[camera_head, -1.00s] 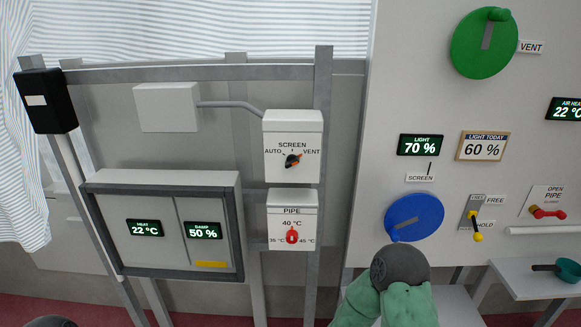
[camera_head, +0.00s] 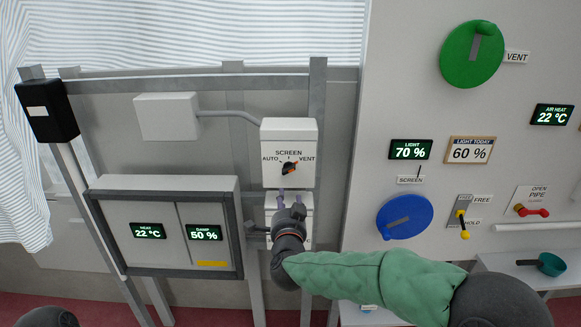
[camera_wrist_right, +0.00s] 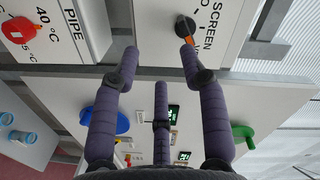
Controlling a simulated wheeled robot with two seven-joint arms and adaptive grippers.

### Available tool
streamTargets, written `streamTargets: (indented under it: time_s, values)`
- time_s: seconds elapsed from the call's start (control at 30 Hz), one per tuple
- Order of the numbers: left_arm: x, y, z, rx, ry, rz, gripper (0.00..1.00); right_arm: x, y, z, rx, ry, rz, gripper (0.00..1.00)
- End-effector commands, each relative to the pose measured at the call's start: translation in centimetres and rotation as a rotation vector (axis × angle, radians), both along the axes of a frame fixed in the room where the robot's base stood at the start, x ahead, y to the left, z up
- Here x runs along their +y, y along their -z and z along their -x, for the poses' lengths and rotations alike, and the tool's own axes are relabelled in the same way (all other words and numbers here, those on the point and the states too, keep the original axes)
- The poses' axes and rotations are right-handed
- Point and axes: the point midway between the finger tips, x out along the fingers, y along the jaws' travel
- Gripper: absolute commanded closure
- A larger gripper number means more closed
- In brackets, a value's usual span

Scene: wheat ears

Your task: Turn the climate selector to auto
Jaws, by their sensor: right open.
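The selector is a white box (camera_head: 273,134) marked SCREEN, with AUTO on the left and VENT on the right. Its black and orange knob (camera_head: 289,168) is on the lower front, its orange part tilted towards the VENT side. The knob also shows in the right wrist view (camera_wrist_right: 184,26), close to one fingertip; I cannot tell whether they touch. My right gripper (camera_head: 290,197) is open and empty, fingers pointing up just below the knob, in front of the PIPE box. It also shows in the right wrist view (camera_wrist_right: 158,58). My left gripper is not in view.
The PIPE box (camera_head: 270,201) sits right below, mostly hidden by my gripper; its red knob (camera_wrist_right: 19,29) shows in the right wrist view. A grey-framed cabinet (camera_head: 165,273) is at left. A wall panel with a blue disc (camera_head: 405,217) and green disc (camera_head: 470,55) is at right.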

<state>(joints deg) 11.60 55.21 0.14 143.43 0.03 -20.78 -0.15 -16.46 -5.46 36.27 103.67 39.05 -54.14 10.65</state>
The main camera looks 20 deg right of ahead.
Motion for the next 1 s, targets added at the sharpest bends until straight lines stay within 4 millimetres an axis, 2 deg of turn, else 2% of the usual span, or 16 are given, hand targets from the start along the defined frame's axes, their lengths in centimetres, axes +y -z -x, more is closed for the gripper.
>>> streamTargets:
  time_s: [0.03,0.2,0.37,0.8,1.0]
  values:
    - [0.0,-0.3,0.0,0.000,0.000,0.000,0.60,-0.1,-1.7,0.3,-0.030,0.013,-0.018,0.56]
    - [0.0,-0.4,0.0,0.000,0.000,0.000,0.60,-0.6,-3.3,0.3,-0.063,0.036,-0.043,0.56]
    - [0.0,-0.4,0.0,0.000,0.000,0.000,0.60,-1.1,-3.2,-1.3,-0.062,0.037,-0.042,0.56]
    - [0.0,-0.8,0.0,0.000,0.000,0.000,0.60,-3.0,-3.2,-8.1,-0.061,0.035,-0.041,0.56]
    - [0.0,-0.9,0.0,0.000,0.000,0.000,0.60,-3.4,-3.2,-9.6,-0.061,0.034,-0.041,0.56]
